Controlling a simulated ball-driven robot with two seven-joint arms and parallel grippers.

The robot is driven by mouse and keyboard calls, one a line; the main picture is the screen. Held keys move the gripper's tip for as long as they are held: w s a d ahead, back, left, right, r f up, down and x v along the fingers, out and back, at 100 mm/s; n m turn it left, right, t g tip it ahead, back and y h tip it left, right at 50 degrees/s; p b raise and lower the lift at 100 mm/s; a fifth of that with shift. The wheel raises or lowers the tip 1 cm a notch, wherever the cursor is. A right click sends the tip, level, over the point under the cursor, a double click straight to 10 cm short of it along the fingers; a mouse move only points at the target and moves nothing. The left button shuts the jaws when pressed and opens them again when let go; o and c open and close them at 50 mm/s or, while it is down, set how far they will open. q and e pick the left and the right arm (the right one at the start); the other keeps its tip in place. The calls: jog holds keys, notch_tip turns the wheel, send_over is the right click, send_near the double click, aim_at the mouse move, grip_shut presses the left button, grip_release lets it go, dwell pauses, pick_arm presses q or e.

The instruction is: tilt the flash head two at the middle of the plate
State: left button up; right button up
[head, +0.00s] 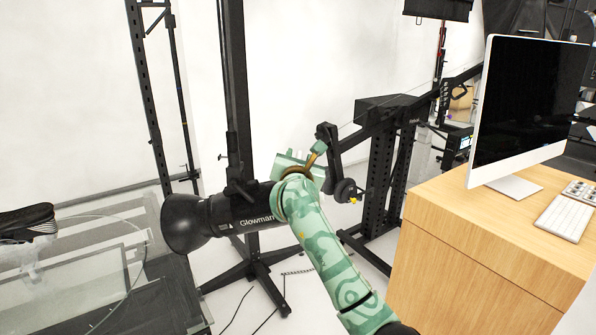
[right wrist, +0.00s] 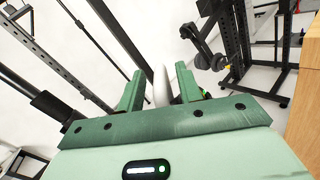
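The flash head (head: 225,218) is a black cylinder marked "Glowmar…" with a flared dark reflector on its left end. It is mounted on a tall black stand and points left toward the glass plate (head: 95,275). My right gripper (head: 318,150) is beyond the right end of the flash head, and my green arm hides that end. In the right wrist view, its two green fingers (right wrist: 160,88) are apart. A pale rounded shape (right wrist: 161,86) shows between or behind them; I cannot tell whether they touch it. My left gripper is not in view.
A black shoe (head: 28,220) is over the plate at the left. A wooden desk (head: 480,250) with a monitor (head: 525,105) and keyboard (head: 563,217) stands at the right. A black weighted stand (head: 385,150) is behind my right arm. Cables lie on the white floor.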

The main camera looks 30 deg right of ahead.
jog(key=b+v, duration=0.1)
jog(key=v, duration=1.4)
jog(key=shift+s, duration=0.3)
